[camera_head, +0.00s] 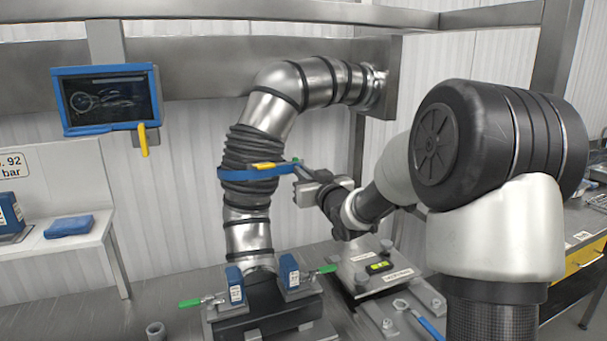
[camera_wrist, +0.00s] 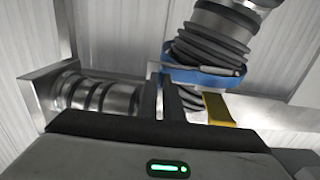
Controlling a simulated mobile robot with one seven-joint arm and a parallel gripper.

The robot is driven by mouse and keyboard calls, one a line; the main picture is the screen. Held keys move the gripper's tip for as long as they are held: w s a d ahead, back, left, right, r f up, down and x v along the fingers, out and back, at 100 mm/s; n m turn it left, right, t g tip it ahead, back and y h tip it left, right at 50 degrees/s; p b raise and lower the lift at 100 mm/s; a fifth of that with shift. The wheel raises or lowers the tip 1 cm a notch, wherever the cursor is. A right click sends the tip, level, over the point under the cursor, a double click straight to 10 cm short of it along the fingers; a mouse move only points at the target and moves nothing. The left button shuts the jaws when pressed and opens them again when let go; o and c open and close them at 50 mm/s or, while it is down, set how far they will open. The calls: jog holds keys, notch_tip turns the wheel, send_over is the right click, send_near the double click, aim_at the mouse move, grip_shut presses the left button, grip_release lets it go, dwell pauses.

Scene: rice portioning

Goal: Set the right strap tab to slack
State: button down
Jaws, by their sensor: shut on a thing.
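A blue strap (camera_head: 245,174) runs around the black ribbed bellows (camera_head: 252,150) of a steel pipe. A yellow piece (camera_head: 264,165) sits on the front of the strap. In the wrist view, the strap (camera_wrist: 205,79) and the yellow piece (camera_wrist: 219,110) lie just right of my fingers. My gripper (camera_head: 298,169) is at the right end of the strap. It is shut on the right strap tab, which is mostly hidden between the fingers (camera_wrist: 164,92) in the wrist view. Whether the tab stands tight or slack cannot be told.
Below the pipe are blue blocks (camera_head: 288,271) with green-tipped levers (camera_head: 327,269). A wall screen (camera_head: 107,97) hangs at left. There is free room left of the bellows.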

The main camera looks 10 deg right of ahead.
aim_at(281, 169)
jog(key=a+b, duration=0.1)
jog(key=a, duration=0.1)
jog(key=s+a+b, duration=0.1)
jog(key=a+b, duration=0.1)
jog(key=shift+f, duration=0.15)
jog(key=shift+a, duration=0.25)
jog(key=c, duration=1.9)
grip_release()
jog(key=shift+d, duration=0.15)
